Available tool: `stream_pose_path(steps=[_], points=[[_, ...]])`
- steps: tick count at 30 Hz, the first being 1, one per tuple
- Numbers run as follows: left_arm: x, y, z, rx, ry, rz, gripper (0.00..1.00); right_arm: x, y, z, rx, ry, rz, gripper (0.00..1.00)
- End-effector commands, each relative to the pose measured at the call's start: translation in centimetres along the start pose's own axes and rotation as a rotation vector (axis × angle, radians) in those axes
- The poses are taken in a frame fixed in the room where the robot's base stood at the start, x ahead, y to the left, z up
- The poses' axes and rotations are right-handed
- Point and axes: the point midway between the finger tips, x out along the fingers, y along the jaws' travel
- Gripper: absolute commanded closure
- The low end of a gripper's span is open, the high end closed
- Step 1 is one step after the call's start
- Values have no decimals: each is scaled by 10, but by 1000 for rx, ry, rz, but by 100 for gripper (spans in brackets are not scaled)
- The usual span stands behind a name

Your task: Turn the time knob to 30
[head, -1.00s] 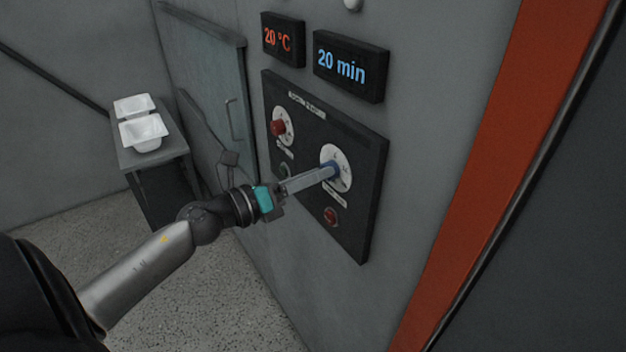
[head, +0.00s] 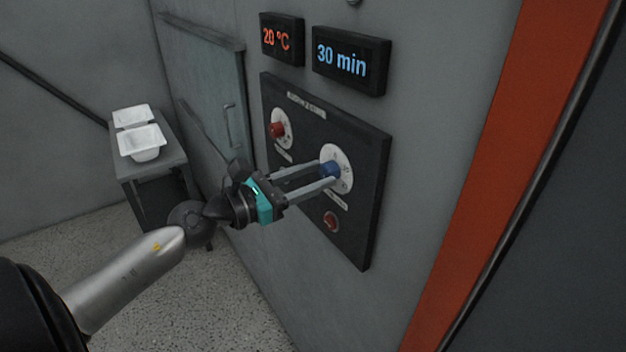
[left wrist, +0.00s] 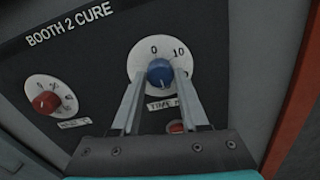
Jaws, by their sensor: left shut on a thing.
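The blue time knob (head: 329,170) sits on a white dial (head: 344,157) at the right of the dark control panel. My left gripper (head: 325,177) is shut on it, one finger on each side. In the left wrist view the knob (left wrist: 160,73) shows between the fingertips, below the dial marks 0 and 10; its pointer faces down toward me. The time display (head: 342,61) reads 30 min in blue. My right gripper is not in view.
A red knob (head: 277,130) on its own dial is left of the blue one, and a red button (head: 331,221) is below. The temperature display (head: 281,40) reads 20 °C. White tubs (head: 142,141) stand on a small table at the left, beside a closed door (head: 205,97).

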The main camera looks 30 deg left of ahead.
Motion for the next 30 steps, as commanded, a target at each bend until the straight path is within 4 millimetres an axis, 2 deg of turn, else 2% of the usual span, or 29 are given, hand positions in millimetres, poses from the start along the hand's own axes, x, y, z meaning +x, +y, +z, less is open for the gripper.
stream_pose_path(steps=[20,21,28,30], points=[[0,0,0,62,2,0,100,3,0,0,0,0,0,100],[0,0,-1,62,2,0,53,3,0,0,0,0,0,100],[0,0,0,60,1,0,27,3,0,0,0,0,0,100],[0,0,0,60,1,0,26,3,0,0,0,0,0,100]])
